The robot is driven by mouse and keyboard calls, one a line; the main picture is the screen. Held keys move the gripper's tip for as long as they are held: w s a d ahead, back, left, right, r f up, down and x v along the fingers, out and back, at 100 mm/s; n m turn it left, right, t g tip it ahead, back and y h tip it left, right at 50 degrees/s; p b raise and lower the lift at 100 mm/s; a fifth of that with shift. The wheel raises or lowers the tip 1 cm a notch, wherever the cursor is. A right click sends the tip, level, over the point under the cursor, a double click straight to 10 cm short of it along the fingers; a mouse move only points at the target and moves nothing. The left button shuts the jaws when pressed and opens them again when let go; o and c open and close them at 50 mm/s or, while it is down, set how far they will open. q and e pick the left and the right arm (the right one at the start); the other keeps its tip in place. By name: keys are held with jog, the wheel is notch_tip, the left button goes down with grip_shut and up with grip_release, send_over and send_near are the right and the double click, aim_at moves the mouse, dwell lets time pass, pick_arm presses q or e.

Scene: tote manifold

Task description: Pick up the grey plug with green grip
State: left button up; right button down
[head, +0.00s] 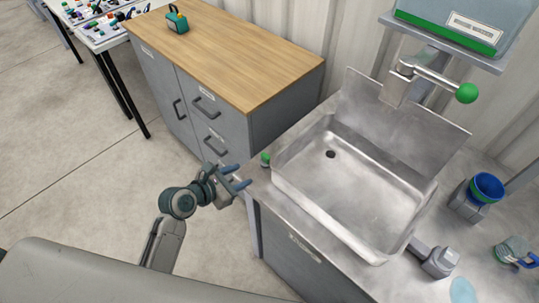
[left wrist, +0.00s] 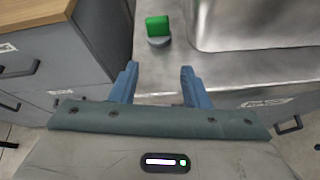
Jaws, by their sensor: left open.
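The grey plug with green grip (head: 265,159) stands on the metal counter, just left of the sink basin, near the counter's left edge. In the left wrist view the plug (left wrist: 158,30) shows a green block on a round grey base, ahead of the fingertips and roughly centred between them. My left gripper (head: 243,176) is open and empty, with blue fingers pointing toward the plug, apart from it. In the left wrist view the left gripper's fingers (left wrist: 160,70) are spread apart at the counter's front edge. My right gripper is not in view.
The steel sink (head: 345,190) has a raised rim right of the plug. A lever with a green knob (head: 466,93) overhangs it. A grey cabinet with wooden top (head: 225,55) stands left.

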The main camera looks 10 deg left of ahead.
aim_at(264, 160)
pick_arm(q)
jog(key=w+d, duration=0.1)
jog(key=w+d+n, duration=0.1)
jog(key=w, duration=0.1)
jog(key=w+d+n+p, duration=0.1)
jog(key=w, duration=0.1)
jog(key=shift+w+f+t, duration=0.1)
jog(key=shift+f+t, duration=0.25)
jog(key=shift+t, duration=0.05)
jog(key=x, duration=0.2)
jog(key=p+x, duration=0.1)
jog(key=x, duration=0.1)
jog(key=shift+w+d, duration=0.25)
jog(key=shift+d, duration=0.2)
jog(key=shift+w+d+f, duration=0.15)
jog(key=shift+w, duration=0.1)
jog(key=shift+s, duration=0.1)
jog(key=shift+c, duration=0.4)
jog(key=c, duration=0.6)
jog(key=shift+c, duration=0.2)
